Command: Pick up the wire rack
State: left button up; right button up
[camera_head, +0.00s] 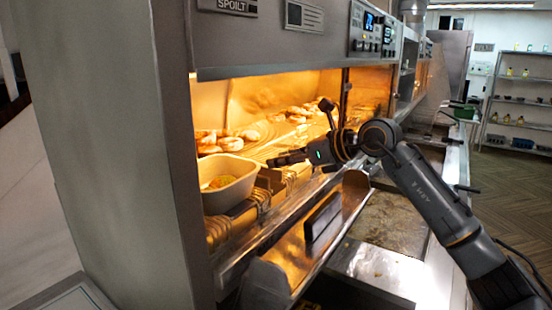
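A wire rack (260,197) shows in part as a row of looped wires along the front of the lit warming cabinet. A pale tub covers part of it, and I cannot make out its full outline. My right gripper (290,158) reaches in from the right at the cabinet opening, level with the food shelf. Its fingers are dark and seen nearly edge-on, pointing left, close to the wires. I cannot tell whether they touch the rack, or how far apart they are. My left gripper is not in view.
The pale tub (229,180) holds some food at the front left. Bread-like pieces (222,140) lie behind it under warm light. The cabinet's hood (275,45) hangs above the opening, and its steel side wall (110,130) closes the left. A dark-handled drawer front (322,217) sits below.

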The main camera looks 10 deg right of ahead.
jog(key=shift+w+a+f, duration=0.15)
jog(key=shift+w+a, duration=0.15)
jog(key=shift+a, duration=0.05)
jog(key=shift+w+a, duration=0.15)
jog(key=p+x, duration=0.3)
jog(key=x, duration=0.1)
jog(key=shift+a, duration=0.15)
jog(key=shift+w+a+f, duration=0.2)
jog(key=shift+a+f, duration=0.05)
jog(key=shift+a, duration=0.05)
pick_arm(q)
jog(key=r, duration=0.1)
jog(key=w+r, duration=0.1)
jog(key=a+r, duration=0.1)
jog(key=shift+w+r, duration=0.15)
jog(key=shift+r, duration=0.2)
pick_arm(e)
jog(key=shift+d, duration=0.1)
jog(key=shift+c, duration=0.2)
grip_shut()
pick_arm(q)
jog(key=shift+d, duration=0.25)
pick_arm(e)
jog(key=shift+r, duration=0.1)
